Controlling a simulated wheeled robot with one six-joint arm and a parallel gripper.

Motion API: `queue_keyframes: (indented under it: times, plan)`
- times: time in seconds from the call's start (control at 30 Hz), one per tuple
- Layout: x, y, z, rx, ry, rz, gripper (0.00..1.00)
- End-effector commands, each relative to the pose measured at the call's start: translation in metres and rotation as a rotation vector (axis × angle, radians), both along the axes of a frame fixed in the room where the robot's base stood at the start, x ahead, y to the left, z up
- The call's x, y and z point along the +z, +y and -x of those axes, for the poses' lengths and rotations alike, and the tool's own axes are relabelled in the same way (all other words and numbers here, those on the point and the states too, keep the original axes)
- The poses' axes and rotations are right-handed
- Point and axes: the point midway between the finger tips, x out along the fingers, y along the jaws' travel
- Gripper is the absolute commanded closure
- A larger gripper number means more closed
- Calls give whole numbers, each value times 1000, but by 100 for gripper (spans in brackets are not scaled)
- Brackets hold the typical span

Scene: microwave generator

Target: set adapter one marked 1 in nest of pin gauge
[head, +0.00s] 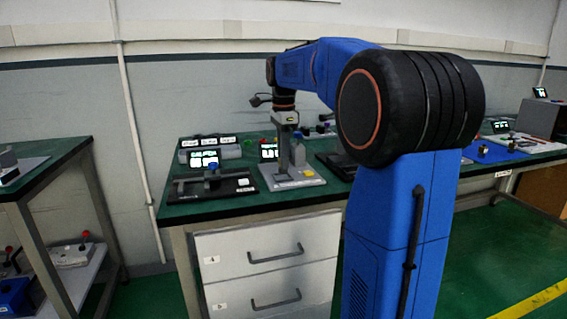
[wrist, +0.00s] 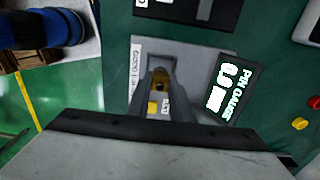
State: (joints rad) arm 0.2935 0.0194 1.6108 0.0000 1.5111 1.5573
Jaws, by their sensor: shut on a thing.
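The pin gauge has a pale grey base plate (head: 300,183) on the green bench. Its dark display (wrist: 232,88) reads PIN GAUGE 0.0 mm in the wrist view. My gripper (wrist: 158,88) points down over this plate, its fingers shut on a small dark piece with a brass-coloured middle (wrist: 160,82), seemingly the adapter. Its mark cannot be read. The fingers and palm hide the nest, so I cannot tell whether the piece touches it. In the head view my gripper (head: 285,150) stands upright above the plate.
Left of the gauge is a black fixture (head: 232,186) with a blue-topped part and a lit display (head: 204,159) behind it. A grey rack (head: 212,146) with labels stands at the back. Another dark plate (head: 338,163) lies close on the right.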

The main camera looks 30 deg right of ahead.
Motion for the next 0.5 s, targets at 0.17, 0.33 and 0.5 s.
queue_keyframes:
  times: [0.17,0.33,0.5]
  plan:
    - [-17,0,0,0,0,0,100]
    - [-17,0,0,0,-1,0,100]
    - [-20,0,0,0,0,0,100]
